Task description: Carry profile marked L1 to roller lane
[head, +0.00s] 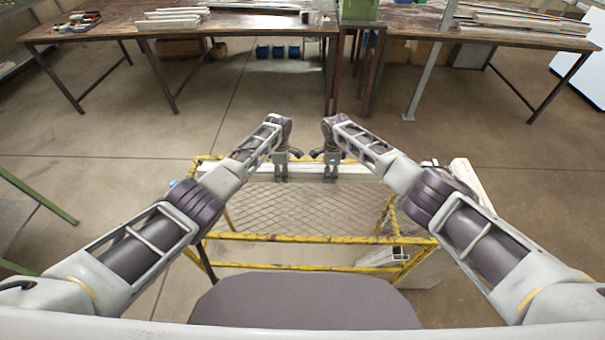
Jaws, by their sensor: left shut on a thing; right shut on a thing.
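A long pale profile (307,170) runs left to right along the far side of the yellow-framed cart in front of me. No L1 mark can be read on it at this size. My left gripper (281,178) is shut on the profile left of its middle. My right gripper (331,177) is shut on it a short way to the right. My forearms hide parts near its ends. I cannot tell whether the profile rests on the cart or is just above it. I cannot make out a roller lane for certain.
The yellow cart frame (320,238) with a mesh deck (300,208) stands close in front of me. Pale long pieces (467,182) stand at its right. Two workbenches (230,22) (490,38) with stacked profiles stand at the back, a grey post (425,80) between. Floor before them is clear.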

